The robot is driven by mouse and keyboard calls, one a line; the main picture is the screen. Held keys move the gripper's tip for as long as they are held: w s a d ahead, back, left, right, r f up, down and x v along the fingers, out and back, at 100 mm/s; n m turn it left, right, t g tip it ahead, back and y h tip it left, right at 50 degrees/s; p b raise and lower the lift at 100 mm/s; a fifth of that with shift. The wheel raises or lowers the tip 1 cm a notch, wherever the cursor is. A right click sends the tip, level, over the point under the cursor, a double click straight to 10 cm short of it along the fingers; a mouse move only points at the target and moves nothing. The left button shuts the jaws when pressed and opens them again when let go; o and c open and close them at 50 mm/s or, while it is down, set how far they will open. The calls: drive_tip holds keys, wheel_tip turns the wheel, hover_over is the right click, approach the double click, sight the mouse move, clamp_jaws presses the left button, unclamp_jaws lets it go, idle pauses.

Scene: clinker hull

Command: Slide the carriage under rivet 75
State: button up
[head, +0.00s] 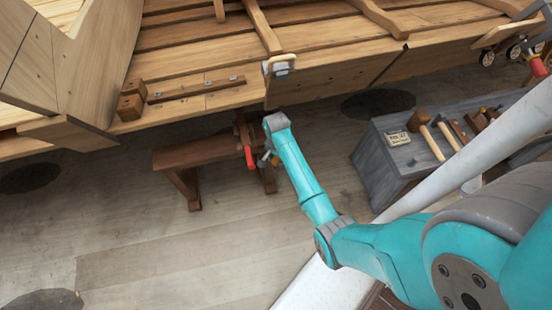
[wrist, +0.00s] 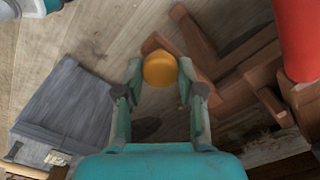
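My gripper (wrist: 160,72) has its two fingers apart. A round orange-brown knob or disc (wrist: 160,69) shows between the fingertips, with slim gaps on both sides; I cannot tell its depth. In the head view my gripper (head: 269,159) is low beside a brown wooden trestle (head: 190,154) under the hull, close to a red handle (head: 249,157). A large red cylinder (wrist: 298,40) is at the right of the wrist view. A wheeled piece with a red grip (head: 538,66) is at the hull's upper right; I cannot tell if it is the carriage. No rivet number is readable.
The planked hull (head: 185,65) spans the top of the head view. A grey bench (head: 395,155) with mallets (head: 430,140) and a small label (head: 397,138) stands right of my arm. Plank floor (head: 140,230) is clear at lower left.

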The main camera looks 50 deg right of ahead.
clamp_jaws()
drive_tip(key=w+a, duration=0.3)
drive_tip(key=a, duration=0.2)
drive_tip(key=w+a, duration=0.2)
drive_tip(key=a, duration=0.1)
drive_tip(key=shift+w, duration=0.3)
drive_tip(key=o, duration=1.1)
unclamp_jaws()
wheel_tip(320, 180, up, 12)
